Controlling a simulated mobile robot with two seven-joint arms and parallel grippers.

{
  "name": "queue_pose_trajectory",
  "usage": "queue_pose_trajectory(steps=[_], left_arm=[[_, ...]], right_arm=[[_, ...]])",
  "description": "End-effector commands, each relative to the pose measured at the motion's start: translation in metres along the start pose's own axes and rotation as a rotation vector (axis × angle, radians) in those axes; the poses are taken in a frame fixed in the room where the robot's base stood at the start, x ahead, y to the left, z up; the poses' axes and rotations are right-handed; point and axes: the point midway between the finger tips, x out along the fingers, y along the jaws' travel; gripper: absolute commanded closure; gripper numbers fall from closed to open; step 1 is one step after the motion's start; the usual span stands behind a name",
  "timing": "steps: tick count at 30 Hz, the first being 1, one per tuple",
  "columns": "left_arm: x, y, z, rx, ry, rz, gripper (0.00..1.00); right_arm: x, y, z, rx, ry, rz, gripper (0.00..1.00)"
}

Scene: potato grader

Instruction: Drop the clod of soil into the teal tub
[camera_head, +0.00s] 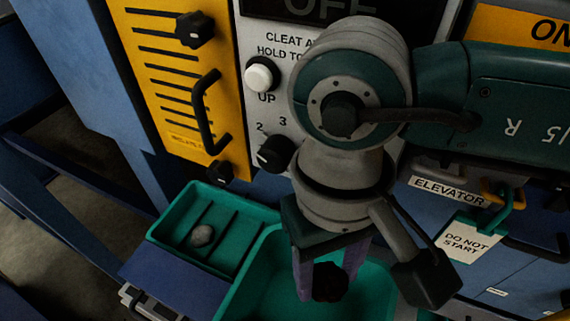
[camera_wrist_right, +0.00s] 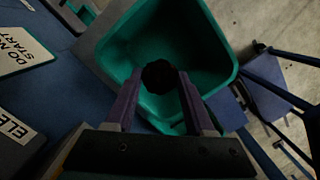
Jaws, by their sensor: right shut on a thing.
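The clod of soil is a dark, almost black lump (camera_head: 328,283), held between the purple fingers of my right gripper (camera_head: 330,276). In the right wrist view the clod (camera_wrist_right: 159,76) sits between the two fingertips (camera_wrist_right: 160,84). The teal tub (camera_head: 258,283) lies below the gripper in the head view, partly hidden by my arm and cut by the lower edge. In the right wrist view the tub (camera_wrist_right: 212,45) opens behind the clod, and its visible floor looks empty. The clod appears over the opening, apart from the floor. My left gripper is out of view.
A smaller teal tray (camera_head: 178,218) with dividers adjoins the tub and holds a grey stone (camera_head: 201,236). Behind are a control panel with knobs (camera_head: 274,153), a yellow panel with a black handle (camera_head: 207,112), and a "DO NOT START" tag (camera_head: 464,243) on a teal padlock.

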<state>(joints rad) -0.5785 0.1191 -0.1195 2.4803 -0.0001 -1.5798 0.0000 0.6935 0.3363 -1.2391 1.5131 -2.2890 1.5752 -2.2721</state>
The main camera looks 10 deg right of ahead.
Motion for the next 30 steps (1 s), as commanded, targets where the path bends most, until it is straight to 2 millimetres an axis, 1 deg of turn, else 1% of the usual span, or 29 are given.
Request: queue_pose_trajectory(steps=[5, 15, 19, 26, 27, 30], left_arm=[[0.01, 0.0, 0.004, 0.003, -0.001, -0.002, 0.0], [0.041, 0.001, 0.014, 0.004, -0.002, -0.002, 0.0], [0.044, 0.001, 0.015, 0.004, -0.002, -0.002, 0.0], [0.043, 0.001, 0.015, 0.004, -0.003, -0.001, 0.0], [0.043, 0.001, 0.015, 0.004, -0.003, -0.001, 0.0], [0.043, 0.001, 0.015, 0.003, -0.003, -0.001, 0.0]], right_arm=[[0.013, -0.001, -0.001, 0.0, -0.001, -0.002, 1.0], [0.054, -0.001, -0.006, 0.001, -0.001, -0.002, 1.0], [0.06, 0.0, -0.007, 0.0, 0.0, -0.001, 1.0], [0.059, 0.0, -0.007, 0.0, 0.0, -0.001, 1.0], [0.059, 0.0, -0.007, 0.0, 0.0, -0.001, 0.43], [0.059, 0.0, -0.007, 0.0, 0.0, -0.001, 0.32]])
